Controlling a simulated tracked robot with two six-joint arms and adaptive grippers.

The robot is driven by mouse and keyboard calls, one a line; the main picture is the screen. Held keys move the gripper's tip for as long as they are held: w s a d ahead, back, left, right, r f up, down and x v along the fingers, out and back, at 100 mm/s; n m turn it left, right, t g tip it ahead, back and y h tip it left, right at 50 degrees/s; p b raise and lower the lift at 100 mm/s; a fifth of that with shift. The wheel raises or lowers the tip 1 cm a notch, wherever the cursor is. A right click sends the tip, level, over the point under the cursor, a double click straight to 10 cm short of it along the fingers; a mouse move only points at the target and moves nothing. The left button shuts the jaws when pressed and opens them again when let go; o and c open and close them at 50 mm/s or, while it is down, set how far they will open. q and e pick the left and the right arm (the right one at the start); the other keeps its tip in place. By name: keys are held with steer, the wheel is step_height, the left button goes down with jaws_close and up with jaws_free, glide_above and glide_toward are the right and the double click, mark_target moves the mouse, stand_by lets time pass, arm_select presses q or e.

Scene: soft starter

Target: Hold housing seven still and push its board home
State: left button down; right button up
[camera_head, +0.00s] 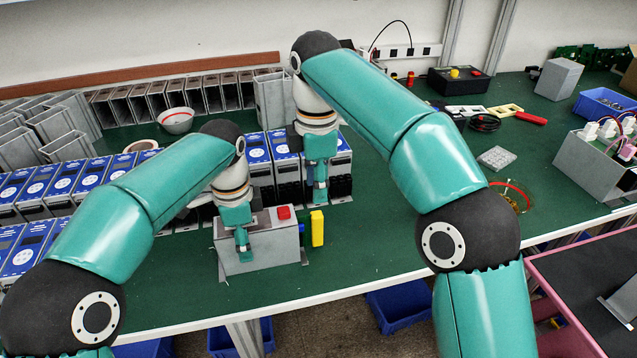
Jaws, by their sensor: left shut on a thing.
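A grey box-shaped housing (275,248) with a red button on its top stands near the front edge of the green bench. I cannot read a number on it, so I cannot tell whether it is housing seven. My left gripper (243,256) is at its front left side, shut, and appears to hold its wall. My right gripper (320,192) points down behind and to the right of this housing, in front of the blue-fronted units. Its fingers are too small to show whether they are open. I cannot make out a board at either gripper.
A yellow block (317,228) stands just right of the grey housing. Blue-fronted units (60,182) line the left and middle. Empty grey housings (175,92) stand behind, with a bowl (176,120). The bench (400,225) is clear right of the yellow block.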

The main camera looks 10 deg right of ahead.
steer(key=shift+m, duration=0.5)
steer(key=c, duration=0.5)
steer(key=shift+m, duration=0.6)
jaws_close()
steer(key=m, duration=0.5)
steer(key=shift+s+a+r+m, duration=0.1)
steer(key=shift+s+a+m, duration=0.15)
steer(key=shift+s+m, duration=0.05)
steer(key=m, duration=0.4)
steer(key=shift+s+a+r+y, duration=0.2)
steer(key=shift+a+r+y, duration=0.1)
steer(key=shift+y, duration=0.1)
steer(key=w+d+r+m+y, duration=0.15)
steer(key=d+m, duration=0.45)
steer(key=m, duration=0.6)
steer(key=d+m+y, duration=0.2)
steer(key=d+m, duration=0.4)
steer(key=m, duration=0.6)
steer(key=a+f, duration=0.7)
steer(key=f, duration=0.2)
steer(key=shift+a+f, duration=0.25)
steer(key=shift+f, duration=0.05)
